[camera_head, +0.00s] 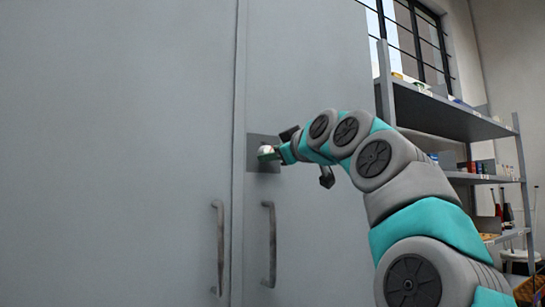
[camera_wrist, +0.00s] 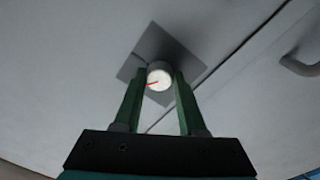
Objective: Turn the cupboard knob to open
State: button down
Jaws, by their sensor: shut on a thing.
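The grey cupboard (camera_head: 120,120) has two tall doors that stand closed, with a narrow seam between them. The knob (camera_wrist: 159,76) is round and white with a red mark pointing left in the wrist view. It sits on a dark square plate (camera_wrist: 178,48), which also shows in the head view (camera_head: 254,140) on the right door. My gripper (camera_wrist: 159,82) reaches the knob from the front. Its two green fingers are shut on the knob, one on each side. In the head view my gripper (camera_head: 268,154) partly hides the knob and plate.
Two vertical bar handles, the left one (camera_head: 219,245) and the right one (camera_head: 270,245), hang below the knob on either side of the seam. A metal shelf (camera_head: 450,118) with small boxes and bottles stands at the right behind my arm.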

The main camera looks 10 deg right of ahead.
jog(key=shift+n+b, duration=0.65)
jog(key=shift+n, duration=2.75)
jog(key=shift+r, duration=0.1)
jog(key=shift+c, duration=2.4)
grip_release()
jog(key=shift+d, duration=0.1)
jog(key=b+v, duration=0.2)
jog(key=v, duration=0.5)
jog(key=shift+s+d, duration=0.15)
jog(key=shift+s, duration=0.2)
